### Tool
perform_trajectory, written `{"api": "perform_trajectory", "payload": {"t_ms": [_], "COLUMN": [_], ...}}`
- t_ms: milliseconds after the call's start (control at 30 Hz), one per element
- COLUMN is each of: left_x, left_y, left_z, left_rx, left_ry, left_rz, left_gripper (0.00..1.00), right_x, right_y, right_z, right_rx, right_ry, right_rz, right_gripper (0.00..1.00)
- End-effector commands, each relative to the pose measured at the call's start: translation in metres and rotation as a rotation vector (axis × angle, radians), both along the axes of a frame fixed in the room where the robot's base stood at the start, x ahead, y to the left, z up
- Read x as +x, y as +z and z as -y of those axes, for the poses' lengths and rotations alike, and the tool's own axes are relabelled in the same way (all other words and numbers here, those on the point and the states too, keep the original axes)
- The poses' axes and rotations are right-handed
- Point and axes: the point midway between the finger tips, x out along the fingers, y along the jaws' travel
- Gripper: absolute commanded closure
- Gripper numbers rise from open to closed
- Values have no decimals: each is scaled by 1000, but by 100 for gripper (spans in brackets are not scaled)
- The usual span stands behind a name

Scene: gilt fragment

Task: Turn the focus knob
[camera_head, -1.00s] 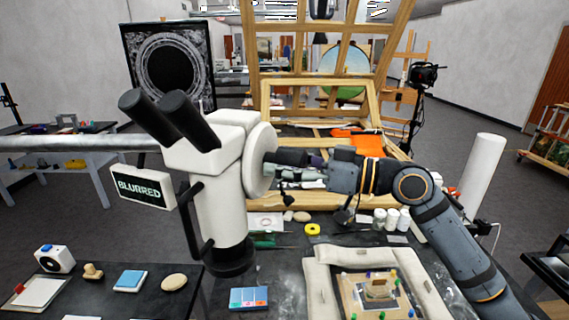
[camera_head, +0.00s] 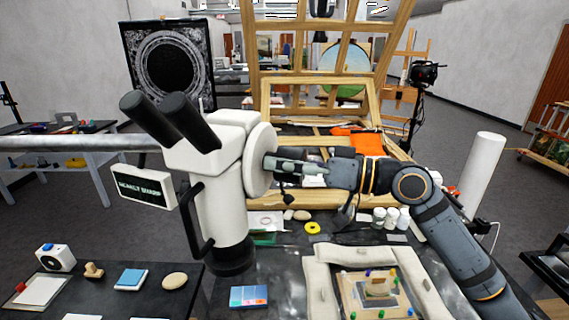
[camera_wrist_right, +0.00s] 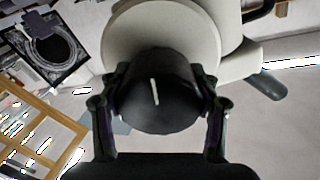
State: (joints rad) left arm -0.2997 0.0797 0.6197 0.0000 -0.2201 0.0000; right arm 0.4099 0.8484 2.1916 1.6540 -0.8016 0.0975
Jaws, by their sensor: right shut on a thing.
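The white microscope (camera_head: 218,190) stands upright on the dark table, with two black eyepieces at upper left and a round white disc (camera_head: 262,160) on its right side. The black focus knob (camera_wrist_right: 155,95) sticks out from that disc and carries a white line mark, slightly tilted in the right wrist view. My right gripper (camera_head: 281,165) reaches in from the right and is shut on the knob, one finger on each side. The sign (camera_head: 143,187) on the microscope's left appears to read "NEARLY SHARP". My left gripper is not in view.
A padded frame holding a small fragment (camera_head: 378,285) lies below my right arm. Small jars (camera_head: 391,218), a yellow tape ring (camera_head: 312,228) and a white roll (camera_head: 482,165) stand near. A wooden easel frame (camera_head: 320,85) rises behind.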

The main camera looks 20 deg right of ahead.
Motion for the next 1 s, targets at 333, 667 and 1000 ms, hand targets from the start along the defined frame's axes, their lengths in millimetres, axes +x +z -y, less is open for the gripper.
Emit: {"api": "perform_trajectory", "payload": {"t_ms": [333, 667, 1000], "left_x": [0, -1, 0], "left_y": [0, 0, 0], "left_z": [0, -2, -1], "left_rx": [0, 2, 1], "left_ry": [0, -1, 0], "left_rz": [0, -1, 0], "left_gripper": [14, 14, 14], "right_x": [0, 0, -1], "right_y": [0, 11, 82], "right_z": [0, 0, 0], "right_rx": [0, 0, 2], "right_ry": [0, 1, 2], "right_rz": [1, 6, 8], "right_gripper": [14, 14, 14]}}
